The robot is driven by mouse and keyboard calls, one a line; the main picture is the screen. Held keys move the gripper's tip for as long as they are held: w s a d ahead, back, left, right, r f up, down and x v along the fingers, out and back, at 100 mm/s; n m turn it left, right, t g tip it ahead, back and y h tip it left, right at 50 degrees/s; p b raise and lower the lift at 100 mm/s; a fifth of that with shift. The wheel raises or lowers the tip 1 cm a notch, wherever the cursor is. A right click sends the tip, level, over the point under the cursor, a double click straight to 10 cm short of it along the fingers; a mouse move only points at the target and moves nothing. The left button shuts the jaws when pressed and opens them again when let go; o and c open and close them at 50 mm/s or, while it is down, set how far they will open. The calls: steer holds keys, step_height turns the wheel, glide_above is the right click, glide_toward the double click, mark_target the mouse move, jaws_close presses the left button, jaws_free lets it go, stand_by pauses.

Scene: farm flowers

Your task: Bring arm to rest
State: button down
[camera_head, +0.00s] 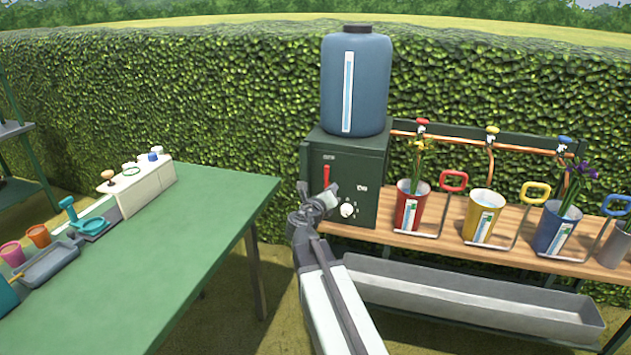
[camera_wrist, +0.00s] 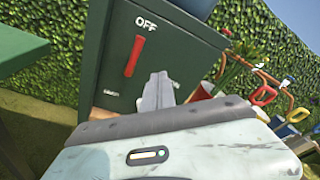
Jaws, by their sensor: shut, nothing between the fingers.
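My gripper (camera_head: 328,196) is raised in front of the dark green control box (camera_head: 368,165), shut and empty. The wrist view shows its closed fingers (camera_wrist: 157,92) just in front of the box's face. A red lever (camera_wrist: 133,56) points up toward the word OFF in that view. In the head view the lever (camera_head: 326,176) is upright, and a white round knob (camera_head: 348,210) is beside the gripper. I cannot tell whether the fingertips touch the box. My arm (camera_head: 335,295) reaches up from the bottom of the head view.
A blue tank (camera_head: 356,85) stands on the box. Red (camera_head: 410,207), yellow (camera_head: 483,217) and blue (camera_head: 556,230) buckets stand on the wooden bench at right, above a grey trough (camera_head: 470,300). A green table (camera_head: 190,235) is at left. Grass between table and bench looks open.

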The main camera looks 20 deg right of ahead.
steer(key=s+a+f+m+g+y, duration=0.3)
steer(key=s+a+f+m, duration=0.2)
steer(key=f+m, duration=0.25)
steer(key=s+a+f+m+g+y, duration=0.25)
steer(key=s+a+f+m, duration=0.25)
steer(key=f+m, duration=0.25)
steer(key=s+a+f+m+g+y, duration=0.3)
steer(key=s+a+m, duration=0.35)
steer(key=m, duration=0.25)
steer(key=s+a+f+m+g+y, duration=0.3)
steer(key=s+a+m, duration=0.2)
steer(key=a+m, duration=0.3)
step_height(320, 180, up, 21)
steer(key=d+m+p, duration=0.1)
steer(key=m+p, duration=0.1)
steer(key=p, duration=1.9)
steer(key=shift+s+d+m, duration=0.2)
steer(key=shift+d+m, duration=0.1)
steer(key=shift+m, duration=0.1)
